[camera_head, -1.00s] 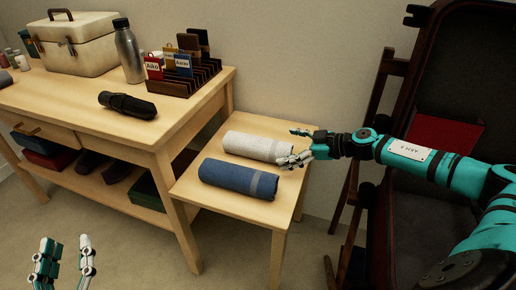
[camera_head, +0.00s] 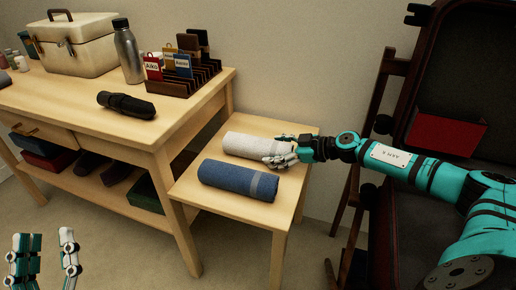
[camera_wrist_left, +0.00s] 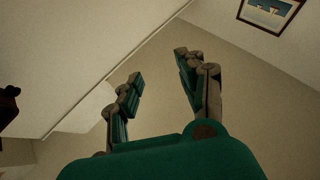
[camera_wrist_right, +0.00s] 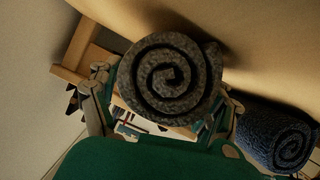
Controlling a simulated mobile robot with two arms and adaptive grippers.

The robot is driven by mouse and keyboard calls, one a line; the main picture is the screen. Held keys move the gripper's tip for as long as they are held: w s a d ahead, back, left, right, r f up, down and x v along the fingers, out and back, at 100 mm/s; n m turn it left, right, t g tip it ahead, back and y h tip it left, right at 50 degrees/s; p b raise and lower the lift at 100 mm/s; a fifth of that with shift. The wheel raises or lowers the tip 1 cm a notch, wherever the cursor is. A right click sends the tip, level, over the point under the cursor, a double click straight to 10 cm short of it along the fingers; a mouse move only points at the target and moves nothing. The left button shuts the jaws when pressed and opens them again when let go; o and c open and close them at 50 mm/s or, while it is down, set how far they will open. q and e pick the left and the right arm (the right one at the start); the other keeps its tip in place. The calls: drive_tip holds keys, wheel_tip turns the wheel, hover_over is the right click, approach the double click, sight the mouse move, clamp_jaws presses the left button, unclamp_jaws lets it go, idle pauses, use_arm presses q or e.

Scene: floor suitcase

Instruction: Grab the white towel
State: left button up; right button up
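The rolled white towel (camera_head: 245,144) lies on the small wooden side table, behind the rolled blue towel (camera_head: 238,180). My right gripper (camera_head: 277,149) is at the white towel's right end, its fingers open on the two sides of the roll and hiding that end. In the right wrist view the white towel's spiral end (camera_wrist_right: 170,78) fills the space between the fingers; firm contact cannot be made out. The blue towel's end (camera_wrist_right: 290,145) shows at the right there. My left gripper (camera_head: 42,258) is open and empty at the bottom left, away from the towels.
The side table (camera_head: 268,214) stands beside a larger wooden table (camera_head: 60,108). That one bears a white case (camera_head: 75,48), a metal bottle (camera_head: 128,55), a black umbrella (camera_head: 127,104) and a rack of tags (camera_head: 185,80). An open dark suitcase (camera_head: 455,70) stands at the right.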

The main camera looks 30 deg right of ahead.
drive_tip(key=shift+c, duration=1.3)
drive_tip(key=shift+r, duration=0.1)
